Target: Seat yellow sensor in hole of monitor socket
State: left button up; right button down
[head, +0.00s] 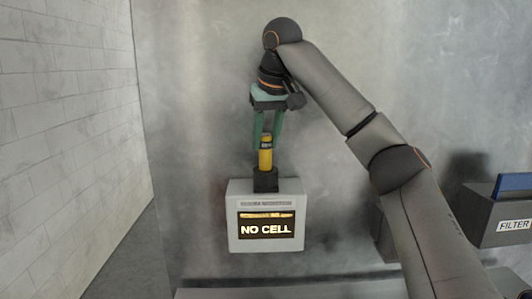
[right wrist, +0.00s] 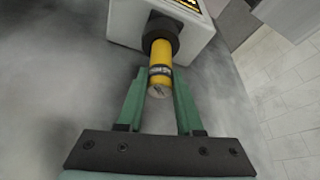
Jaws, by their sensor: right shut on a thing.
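The yellow sensor (head: 265,158) is an upright cylinder with a dark band. It stands over the black monitor socket (head: 265,182) on top of the grey monitor (head: 233,218), whose screen reads "NO CELL". My right gripper (head: 266,139) comes from above, with its green fingers shut on the sensor's upper part. In the right wrist view the sensor (right wrist: 161,60) lies between the fingers (right wrist: 160,78). Its far end meets the round opening of the black socket (right wrist: 162,34), in line with it. How deep it sits is hidden. My left gripper is not in view.
A dark box labelled "FILTER" (head: 490,220) with a blue panel (head: 513,185) stands at the right. A pale tiled wall (head: 70,110) is at the left. The grey wall around the monitor is bare.

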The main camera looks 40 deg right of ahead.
aim_at(266, 169)
jog(key=shift+d+f, duration=0.1)
jog(key=shift+f, duration=1.55)
jog(key=shift+f, duration=0.2)
jog(key=c, duration=0.6)
grip_release()
jog(key=shift+o, duration=0.2)
jog(key=shift+s+r, duration=0.1)
jog(key=shift+r, duration=0.65)
jog(key=v, duration=1.1)
jog(key=shift+f, duration=0.1)
